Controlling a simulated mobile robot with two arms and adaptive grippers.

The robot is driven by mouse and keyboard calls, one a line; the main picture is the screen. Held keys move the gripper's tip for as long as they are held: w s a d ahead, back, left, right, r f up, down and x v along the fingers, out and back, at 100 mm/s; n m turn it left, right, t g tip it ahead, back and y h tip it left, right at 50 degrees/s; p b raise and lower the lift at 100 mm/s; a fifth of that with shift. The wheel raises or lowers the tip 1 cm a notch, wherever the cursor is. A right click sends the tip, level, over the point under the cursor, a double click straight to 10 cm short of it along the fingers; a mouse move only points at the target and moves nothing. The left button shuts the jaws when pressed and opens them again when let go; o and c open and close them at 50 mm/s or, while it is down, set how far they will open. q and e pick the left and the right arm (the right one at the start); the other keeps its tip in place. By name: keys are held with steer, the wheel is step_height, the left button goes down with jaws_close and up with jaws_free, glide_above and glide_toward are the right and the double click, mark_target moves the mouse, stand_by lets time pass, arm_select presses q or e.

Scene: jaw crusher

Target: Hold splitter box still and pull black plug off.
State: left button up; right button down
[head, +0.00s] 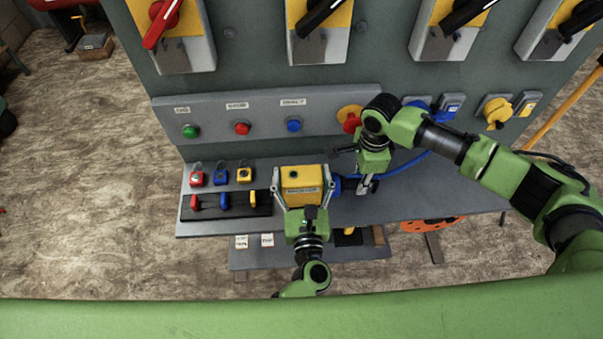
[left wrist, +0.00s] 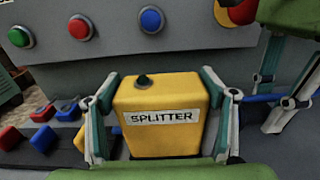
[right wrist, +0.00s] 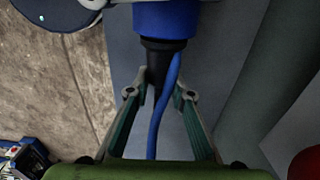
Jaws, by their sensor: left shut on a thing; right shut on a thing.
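The yellow splitter box (head: 301,188), labelled SPLITTER, sits at the front of the grey shelf. It fills the middle of the left wrist view (left wrist: 160,110). My left gripper (head: 303,174) is shut on it, one finger along each side. A blue socket (head: 337,186) juts from its right side. In the right wrist view, the black plug (right wrist: 158,58) meets the blue socket (right wrist: 165,20). My right gripper (right wrist: 168,88) is shut on the plug, its fingers on either side. A blue cable (right wrist: 165,110) runs from the plug area between the fingers.
Red, blue and yellow padlocks (head: 220,176) stand on the shelf (head: 420,190) at left. Behind is a panel with green, red and blue buttons (head: 242,128). Blue and yellow sockets (head: 497,112) are at right. The shelf's right part is clear.

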steer(key=shift+d, duration=0.25)
steer(key=shift+d, duration=0.3)
steer(key=shift+d, duration=0.2)
steer(key=shift+w+d, duration=0.1)
steer(key=shift+d, duration=1)
arm_select(q)
steer(key=o, duration=1.7)
